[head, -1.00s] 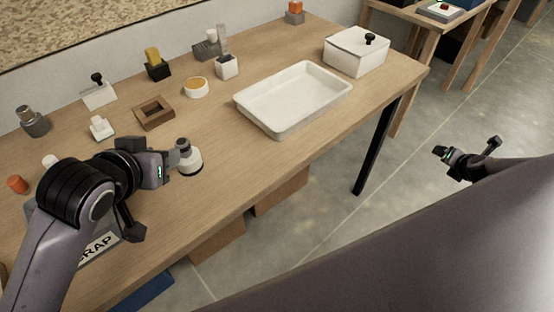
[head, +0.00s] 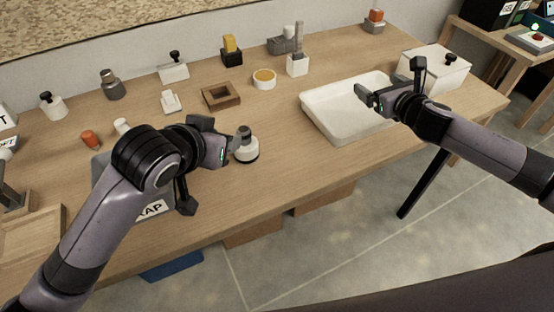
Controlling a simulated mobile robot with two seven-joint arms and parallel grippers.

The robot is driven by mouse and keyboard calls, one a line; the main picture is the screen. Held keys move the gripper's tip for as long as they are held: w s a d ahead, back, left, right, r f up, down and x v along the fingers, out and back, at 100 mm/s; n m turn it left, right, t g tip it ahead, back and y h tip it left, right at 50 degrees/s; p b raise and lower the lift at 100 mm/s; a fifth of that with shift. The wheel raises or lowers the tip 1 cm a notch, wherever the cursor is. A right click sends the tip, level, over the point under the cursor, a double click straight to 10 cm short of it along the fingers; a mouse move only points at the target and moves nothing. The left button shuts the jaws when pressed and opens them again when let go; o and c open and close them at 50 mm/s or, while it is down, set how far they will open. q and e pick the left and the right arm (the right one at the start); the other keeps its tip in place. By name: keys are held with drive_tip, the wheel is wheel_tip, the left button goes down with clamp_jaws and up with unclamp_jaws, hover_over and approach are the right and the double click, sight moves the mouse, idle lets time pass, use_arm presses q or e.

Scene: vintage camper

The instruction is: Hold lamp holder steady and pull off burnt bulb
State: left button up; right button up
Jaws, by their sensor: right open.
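A round white holder (head: 247,156) with a dark grey bulb-like top (head: 243,134) stands upright on the wooden table, left of the white tray. I take it for the lamp holder with the burnt bulb. My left gripper (head: 229,148) is at its left side, with its fingertips right at it. The hand hides the fingers, so I cannot tell whether they grip it. My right gripper (head: 388,80) is open and empty above the tray, well to the right of the holder.
The white tray (head: 318,112) is empty where it shows. A lidded white box (head: 447,72) stands behind my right arm. A wooden frame (head: 221,95), a round white dish (head: 264,79) and several small blocks line the back. A grey bin labelled "...AP" (head: 155,209) is partly under my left arm.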

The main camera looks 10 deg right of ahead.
drive_tip(key=s+a+f, duration=0.1)
drive_tip(key=a, duration=0.4)
drive_tip(key=s+a+f+n+y, duration=0.1)
drive_tip(key=s+a+f, duration=0.1)
drive_tip(key=a, duration=0.3)
drive_tip(key=s+a+f+g+y, duration=0.1)
drive_tip(key=a, duration=0.4)
drive_tip(key=shift+s+a+f, duration=0.15)
drive_tip(key=shift+a+f, duration=0.1)
drive_tip(key=shift+f, duration=0.15)
drive_tip(key=n+g+y, duration=0.1)
drive_tip(key=g+y, duration=0.1)
approach(252, 154)
drive_tip(key=x, duration=0.5)
drive_tip(key=shift+a, duration=0.15)
drive_tip(key=shift+x, duration=3.45)
drive_tip(key=shift+r, duration=0.1)
drive_tip(key=shift+c, duration=0.2)
